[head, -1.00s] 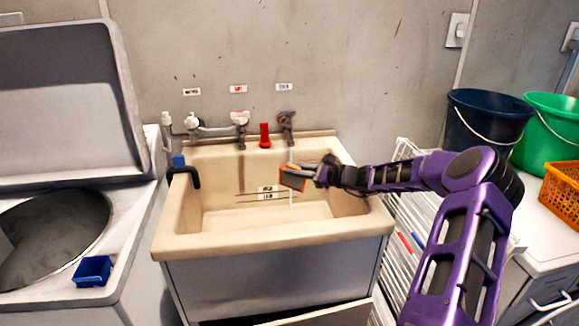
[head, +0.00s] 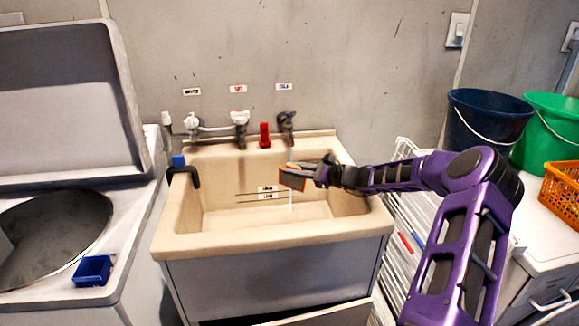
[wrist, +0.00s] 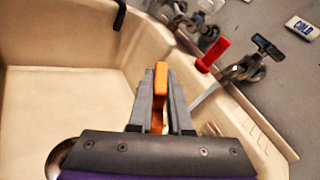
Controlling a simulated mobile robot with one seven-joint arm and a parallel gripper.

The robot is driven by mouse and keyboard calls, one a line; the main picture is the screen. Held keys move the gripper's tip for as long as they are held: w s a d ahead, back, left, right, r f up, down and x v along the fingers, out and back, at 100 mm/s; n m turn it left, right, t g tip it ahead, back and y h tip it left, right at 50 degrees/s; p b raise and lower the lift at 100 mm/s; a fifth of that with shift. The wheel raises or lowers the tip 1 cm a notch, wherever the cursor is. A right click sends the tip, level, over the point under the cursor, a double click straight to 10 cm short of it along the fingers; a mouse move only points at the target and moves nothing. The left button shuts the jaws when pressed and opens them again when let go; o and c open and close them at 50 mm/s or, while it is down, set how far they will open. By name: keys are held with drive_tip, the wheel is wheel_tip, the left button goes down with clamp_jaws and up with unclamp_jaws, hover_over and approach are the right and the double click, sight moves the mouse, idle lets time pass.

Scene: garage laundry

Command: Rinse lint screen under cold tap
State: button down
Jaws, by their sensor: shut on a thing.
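The lint screen (head: 291,180), a small flat piece with orange edges and a dark face, is over the basin of the beige sink (head: 270,246). My gripper (head: 312,173) is shut on its right end. In the wrist view, my gripper (wrist: 161,105) has the orange edge (wrist: 160,78) between its fingers; the rest is hidden. The cold tap (head: 287,126) is at the back right, and also shows in the wrist view (wrist: 245,68) below a COLD label (wrist: 302,27). A thin stream of water (wrist: 206,96) runs from it. In the head view, water falls below the screen.
A red upright piece (head: 264,136) stands on the sink's back ledge, left of the cold tap. A black hook-shaped piece (head: 186,174) is on the left rim. An open-lidded washer (head: 140,236) stands left, a white rack (head: 405,225) right. The basin floor is clear.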

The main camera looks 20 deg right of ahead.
drive_tip(key=shift+s+a+r+p, duration=0.2)
drive_tip(key=shift+s+r+p, duration=0.35)
drive_tip(key=shift+s+r, duration=0.1)
drive_tip(key=shift+s+a+r+p, duration=0.15)
drive_tip(key=shift+s+r+p, duration=0.4)
drive_tip(key=shift+s+r, duration=0.1)
drive_tip(key=shift+s+a+r+p, duration=0.15)
drive_tip(key=shift+s+r+p, duration=0.25)
drive_tip(key=shift+s, duration=0.15)
drive_tip(key=shift+s+a+r+p, duration=0.15)
drive_tip(key=shift+s+r+p, duration=0.15)
drive_tip(key=shift+s, duration=0.25)
